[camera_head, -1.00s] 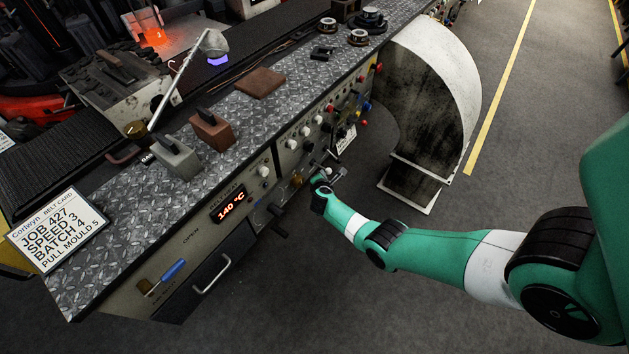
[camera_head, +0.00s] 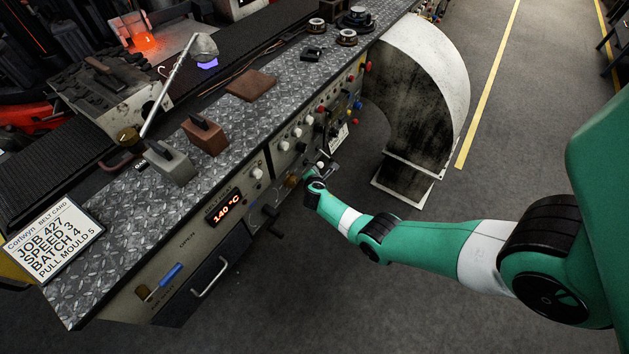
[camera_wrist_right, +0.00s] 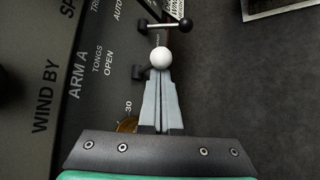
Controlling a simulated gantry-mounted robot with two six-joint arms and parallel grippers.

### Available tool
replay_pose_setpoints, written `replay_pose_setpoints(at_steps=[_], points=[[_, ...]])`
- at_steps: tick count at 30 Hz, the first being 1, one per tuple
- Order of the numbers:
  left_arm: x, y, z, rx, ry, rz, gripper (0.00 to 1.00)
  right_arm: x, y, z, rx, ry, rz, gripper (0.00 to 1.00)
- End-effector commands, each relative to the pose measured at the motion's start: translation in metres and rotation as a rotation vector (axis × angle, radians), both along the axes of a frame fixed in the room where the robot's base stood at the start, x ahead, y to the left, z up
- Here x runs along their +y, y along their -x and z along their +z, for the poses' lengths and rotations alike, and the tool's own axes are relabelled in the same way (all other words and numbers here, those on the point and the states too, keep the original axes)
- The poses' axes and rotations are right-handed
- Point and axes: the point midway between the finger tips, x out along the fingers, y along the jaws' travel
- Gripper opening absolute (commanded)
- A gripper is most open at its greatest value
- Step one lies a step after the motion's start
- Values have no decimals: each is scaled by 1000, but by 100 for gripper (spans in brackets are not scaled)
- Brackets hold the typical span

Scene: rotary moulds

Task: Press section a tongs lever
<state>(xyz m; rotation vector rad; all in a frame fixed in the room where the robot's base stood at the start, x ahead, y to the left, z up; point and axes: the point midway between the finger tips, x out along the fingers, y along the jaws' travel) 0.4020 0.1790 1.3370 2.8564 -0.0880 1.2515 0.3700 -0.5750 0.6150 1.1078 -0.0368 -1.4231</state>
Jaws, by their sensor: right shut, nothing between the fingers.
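In the right wrist view a white ball knob (camera_wrist_right: 161,57) stands out from the dark panel, beside the lettering "TONGS OPEN" and "ARM A". My right gripper (camera_wrist_right: 161,82) is shut and empty, with its fingertips right at the near side of this knob. Whether they touch it I cannot tell. In the head view my right gripper (camera_head: 314,176) is at the front face of the bench, and the white knob (camera_head: 320,165) shows small just past it. My left gripper is not in view.
A bar lever with a black ball end (camera_wrist_right: 185,24) lies just beyond the knob. A brass dial (camera_wrist_right: 127,125) is beside the fingers. The bench (camera_head: 120,225) carries a grey block (camera_head: 168,163) and a brown block (camera_head: 205,136). A curved metal guard (camera_head: 425,90) stands to the right.

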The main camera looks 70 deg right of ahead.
Motion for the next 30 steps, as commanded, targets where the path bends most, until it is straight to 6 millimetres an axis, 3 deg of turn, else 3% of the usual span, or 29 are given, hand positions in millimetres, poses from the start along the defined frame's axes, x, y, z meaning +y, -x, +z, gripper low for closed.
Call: replay_pose_setpoints(at_steps=[8, 14, 16, 21, 30], points=[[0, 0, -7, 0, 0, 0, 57, 2, 0, -8, 0, 0, 0, 0], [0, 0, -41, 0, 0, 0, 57, 12, -1, -44, 1, 0, 1, 0], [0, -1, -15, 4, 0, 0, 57, 22, -6, -16, -2, 2, 3, 0], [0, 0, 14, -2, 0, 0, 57, 49, -17, 15, -2, 0, 2, 0], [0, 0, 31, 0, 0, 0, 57, 75, -26, 38, 0, 0, -2, 0]])
